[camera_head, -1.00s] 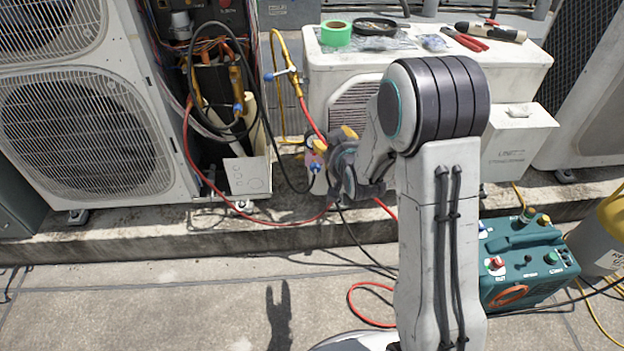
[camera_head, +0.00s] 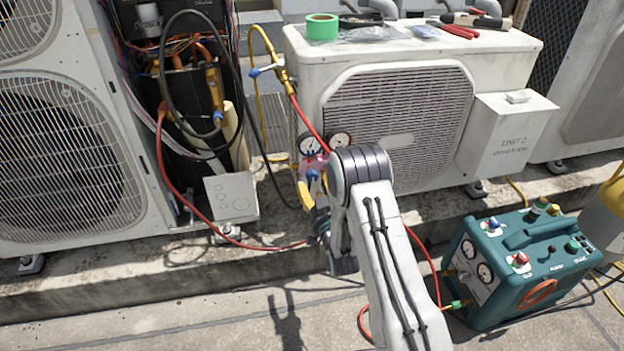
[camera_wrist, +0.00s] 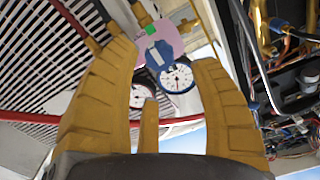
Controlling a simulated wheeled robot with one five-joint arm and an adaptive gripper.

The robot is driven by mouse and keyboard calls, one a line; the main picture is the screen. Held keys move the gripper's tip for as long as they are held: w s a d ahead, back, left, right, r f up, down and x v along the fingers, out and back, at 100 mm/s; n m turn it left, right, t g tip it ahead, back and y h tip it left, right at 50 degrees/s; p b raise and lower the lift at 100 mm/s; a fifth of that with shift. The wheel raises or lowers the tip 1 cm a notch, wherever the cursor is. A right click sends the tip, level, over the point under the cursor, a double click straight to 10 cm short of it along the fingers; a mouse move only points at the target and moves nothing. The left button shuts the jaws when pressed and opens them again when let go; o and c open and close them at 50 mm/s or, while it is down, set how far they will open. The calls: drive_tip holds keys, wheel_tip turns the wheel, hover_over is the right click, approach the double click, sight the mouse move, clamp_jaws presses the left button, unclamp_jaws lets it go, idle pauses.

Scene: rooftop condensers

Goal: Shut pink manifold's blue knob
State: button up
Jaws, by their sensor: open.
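The pink manifold (camera_head: 319,162) hangs in front of the white condenser, with two round white gauges on top. Its blue knob (camera_head: 313,176) shows small in the head view, just beside my gripper (camera_head: 309,190). In the wrist view the pink manifold (camera_wrist: 172,38) lies beyond my yellow fingers, with a blue-rimmed gauge (camera_wrist: 178,78) near it. The blue knob (camera_wrist: 158,56) appears between the spread fingertips of my gripper (camera_wrist: 163,60). My gripper is open and holds nothing. The head view does not show clearly whether a finger touches the knob.
Red, yellow and black hoses hang around the manifold. The white condenser (camera_head: 397,55) stands behind it, and an open unit with wires (camera_head: 185,90) is at left. A teal machine (camera_head: 520,262) sits on the paving at right. A low concrete ledge runs below.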

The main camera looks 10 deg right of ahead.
sight(313, 177)
drive_tip(key=shift+w+b, duration=0.65)
drive_tip(key=shift+w, duration=1.9)
clamp_jaws()
